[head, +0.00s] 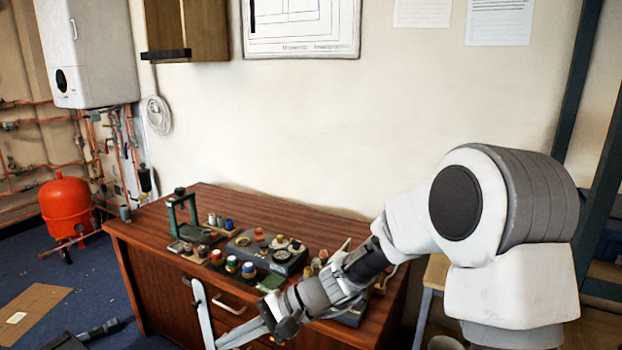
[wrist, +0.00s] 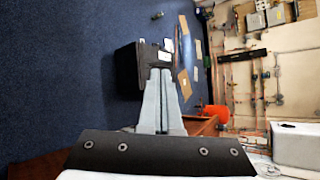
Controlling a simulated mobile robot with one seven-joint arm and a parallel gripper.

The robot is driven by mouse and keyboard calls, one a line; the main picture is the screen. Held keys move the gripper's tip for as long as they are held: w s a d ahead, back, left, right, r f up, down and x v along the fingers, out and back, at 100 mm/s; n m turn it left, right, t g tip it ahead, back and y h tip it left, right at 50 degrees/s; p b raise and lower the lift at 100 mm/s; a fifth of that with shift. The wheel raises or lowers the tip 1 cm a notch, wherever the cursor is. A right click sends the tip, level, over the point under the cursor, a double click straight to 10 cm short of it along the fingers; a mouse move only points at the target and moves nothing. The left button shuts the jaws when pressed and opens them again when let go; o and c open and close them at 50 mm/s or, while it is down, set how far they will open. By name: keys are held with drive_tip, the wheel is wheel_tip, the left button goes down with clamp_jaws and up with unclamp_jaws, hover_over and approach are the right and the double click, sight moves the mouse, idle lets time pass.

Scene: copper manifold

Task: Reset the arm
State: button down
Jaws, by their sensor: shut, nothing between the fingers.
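My gripper (wrist: 161,74) shows in the wrist view. Its two pale grey fingers lie side by side, shut and empty. They point away from the camera, over blue carpet and a dark box-like thing (wrist: 126,70). In the head view my arm comes in from the right, bends down across the front right of the wooden bench (head: 150,229) and ends low near the bench's front edge.
Several small jars, caps and grey trays (head: 268,262) stand on the bench close to my forearm, beside a green press-like frame (head: 182,212). A red tank (head: 69,211) and copper pipes are at the left. Cardboard (head: 32,308) lies on the carpet. The wall above the bench is clear of my arm.

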drive_tip(key=s+d+r+n+t+h, duration=0.2)
drive_tip(key=s+d+r+h, duration=0.25)
drive_tip(key=d, duration=0.45)
drive_tip(key=s+d+r+n+t+h, duration=0.1)
drive_tip(key=s+d+r+t+h, duration=0.2)
drive_tip(key=s+d, duration=0.5)
drive_tip(key=s+d+r+n+t+h, duration=0.2)
drive_tip(key=s+d+r+h, duration=0.15)
drive_tip(key=d, duration=0.75)
wheel_tip(320, 180, up, 14)
drive_tip(key=p, duration=1.3)
drive_tip(key=shift+d+r+h+p, duration=0.15)
drive_tip(key=shift+h+p, duration=0.15)
drive_tip(key=shift+h, duration=0.1)
drive_tip(key=shift+w, duration=0.15)
